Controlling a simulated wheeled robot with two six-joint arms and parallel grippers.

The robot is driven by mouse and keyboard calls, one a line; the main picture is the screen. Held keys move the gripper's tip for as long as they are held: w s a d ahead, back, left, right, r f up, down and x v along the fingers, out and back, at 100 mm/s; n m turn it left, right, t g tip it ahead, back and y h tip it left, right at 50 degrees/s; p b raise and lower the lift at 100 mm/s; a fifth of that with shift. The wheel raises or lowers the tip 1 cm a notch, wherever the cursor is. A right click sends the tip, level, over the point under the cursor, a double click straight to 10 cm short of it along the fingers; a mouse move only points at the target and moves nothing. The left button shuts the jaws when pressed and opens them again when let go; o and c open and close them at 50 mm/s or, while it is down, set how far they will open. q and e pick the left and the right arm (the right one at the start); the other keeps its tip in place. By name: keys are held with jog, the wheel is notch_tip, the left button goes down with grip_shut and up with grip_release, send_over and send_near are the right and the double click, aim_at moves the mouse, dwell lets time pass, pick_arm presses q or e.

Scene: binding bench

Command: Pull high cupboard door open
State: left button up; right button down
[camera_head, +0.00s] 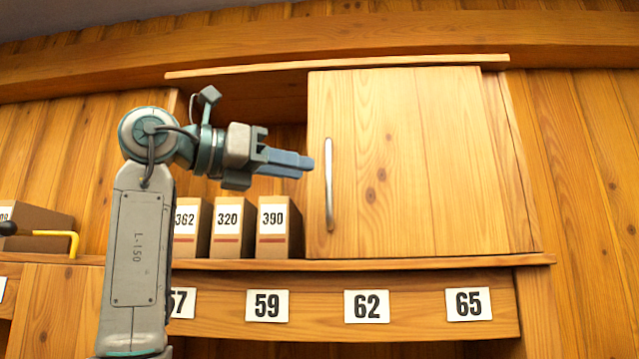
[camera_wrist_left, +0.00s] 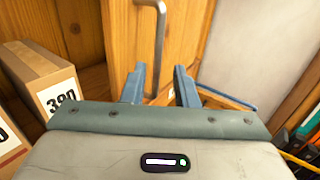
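The high cupboard door (camera_head: 420,160) is a pale wooden panel that looks closed. Its upright metal bar handle (camera_head: 329,185) is near the door's left edge. My left gripper (camera_head: 311,164) comes in from the left, its blue fingertips just short of the handle in the head view. In the left wrist view, the two fingers of my left gripper (camera_wrist_left: 159,72) are apart, and the handle (camera_wrist_left: 160,40) shows in the gap between them, with the door panel (camera_wrist_left: 190,30) behind. Nothing is held. My right gripper is not in view.
Boxes labelled 362, 320 (camera_head: 228,230) and 390 (camera_head: 273,230) stand in the open bay left of the door, below my gripper. A shelf edge (camera_head: 430,261) runs under the door, with number plates such as 62 (camera_head: 366,306) below.

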pick_arm(q)
jog(key=v, duration=0.3)
jog(key=shift+s+a+b, duration=0.2)
jog(key=shift+a+b, duration=0.05)
jog(key=shift+b, duration=0.15)
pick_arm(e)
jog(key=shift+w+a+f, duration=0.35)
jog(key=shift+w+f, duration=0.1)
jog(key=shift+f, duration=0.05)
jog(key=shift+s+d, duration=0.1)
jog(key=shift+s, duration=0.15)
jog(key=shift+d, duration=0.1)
